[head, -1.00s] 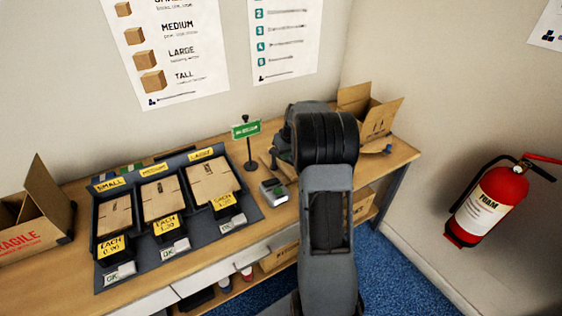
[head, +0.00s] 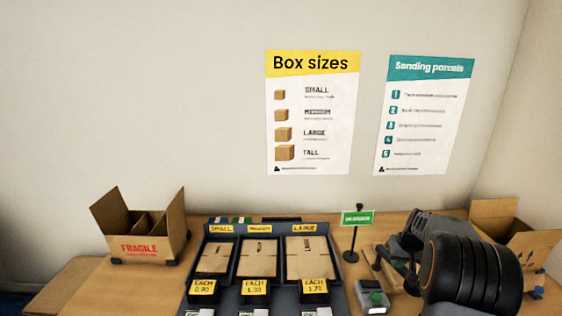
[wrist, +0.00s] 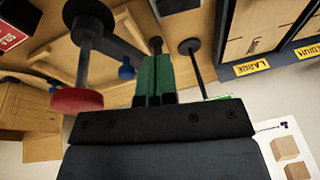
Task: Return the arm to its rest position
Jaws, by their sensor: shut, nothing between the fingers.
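My arm shows in the head view at the lower right, with its dark ribbed joint over the right end of the bench. My gripper (wrist: 153,62) shows in the wrist view as green and black fingers ahead of a dark bolted plate. The fingers are together with nothing between them. In the head view the fingers are hidden or cannot be made out behind the arm.
A green sign (head: 357,218) on a black stand and a small grey device (head: 372,296) stand left of my arm. Flat cartons lie in a dark tray (head: 262,294). Open boxes stand at left (head: 145,245) and behind my arm (head: 500,220). A red disc (wrist: 75,100) shows in the wrist view.

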